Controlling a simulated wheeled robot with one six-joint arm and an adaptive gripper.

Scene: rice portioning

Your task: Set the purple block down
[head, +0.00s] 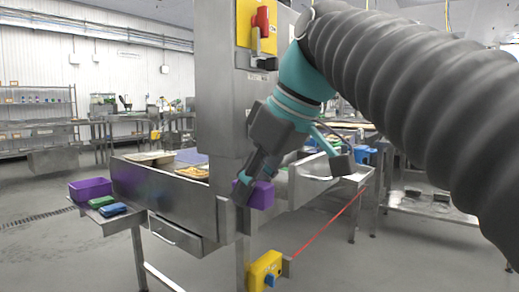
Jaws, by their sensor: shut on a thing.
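The purple block (262,196) is held in my gripper (247,188) near the middle of the head view. The gripper points downward and is shut on the block; its dark fingers cover the block's left side. The block appears in front of the steel machine's right front corner, and I see no surface touching it from below. I cannot tell how far it is from the machine.
A purple open container (90,188) stands on a small steel side shelf (125,219) at left. A green item (102,201) and a blue item (113,210) lie beside it. A steel post (221,90) rises behind my gripper. A yellow box (264,268) sits low down.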

